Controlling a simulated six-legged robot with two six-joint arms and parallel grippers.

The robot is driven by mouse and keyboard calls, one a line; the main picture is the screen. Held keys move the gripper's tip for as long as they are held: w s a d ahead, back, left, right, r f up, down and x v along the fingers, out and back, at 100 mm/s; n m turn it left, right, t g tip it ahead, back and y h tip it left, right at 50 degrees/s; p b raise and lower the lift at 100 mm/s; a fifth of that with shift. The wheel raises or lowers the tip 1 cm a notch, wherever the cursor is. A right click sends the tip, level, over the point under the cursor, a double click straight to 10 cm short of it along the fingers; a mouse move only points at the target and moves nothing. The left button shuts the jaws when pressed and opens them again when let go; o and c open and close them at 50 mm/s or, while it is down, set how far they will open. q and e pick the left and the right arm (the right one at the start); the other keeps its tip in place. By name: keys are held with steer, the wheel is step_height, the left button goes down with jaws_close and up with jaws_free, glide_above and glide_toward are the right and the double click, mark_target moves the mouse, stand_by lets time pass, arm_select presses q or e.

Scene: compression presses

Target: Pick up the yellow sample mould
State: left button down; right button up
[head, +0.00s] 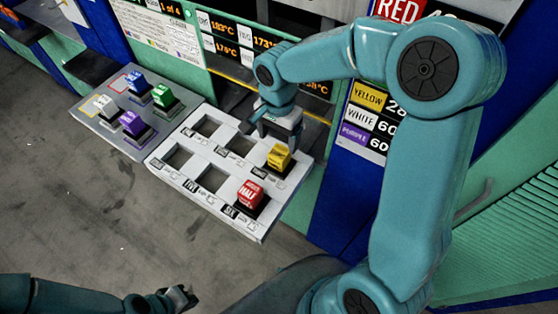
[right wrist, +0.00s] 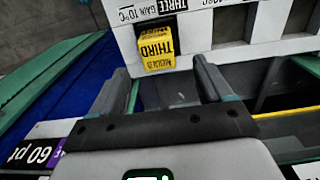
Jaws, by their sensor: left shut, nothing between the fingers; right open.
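The yellow sample mould (head: 279,156) sits in a slot at the back right of the white tray (head: 225,205). In the right wrist view the yellow mould (right wrist: 156,52) shows at the top, with "THIRD" on its face, beyond my fingertips. My right gripper (head: 272,127) is open and empty, just behind the mould and apart from it. Its two fingers show in the right wrist view (right wrist: 162,78), with the mould ahead of the gap between them. My left gripper (head: 180,298) is shut and empty, low over the floor at the bottom left, far from the tray.
A red mould (head: 251,194) stands in the tray in front of the yellow one. Other tray slots are empty. A grey tray (head: 105,125) on the left holds blue, green, white and purple moulds. The press front (head: 330,175) rises close behind my right gripper.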

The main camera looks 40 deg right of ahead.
mark_target(279, 151)
step_height(279, 151, down, 3)
steer(key=shift+w+a+r, duration=0.1)
steer(key=shift+a, duration=0.05)
steer(key=shift+s+f, duration=0.25)
steer(key=shift+f, duration=0.25)
step_height(279, 151, down, 5)
steer(key=shift+r+p, duration=0.1)
steer(key=shift+p, duration=0.6)
steer(key=shift+s+r, duration=0.1)
steer(key=shift+s, duration=0.05)
steer(key=shift+c, duration=0.6)
steer(key=shift+d, duration=0.2)
jaws_close()
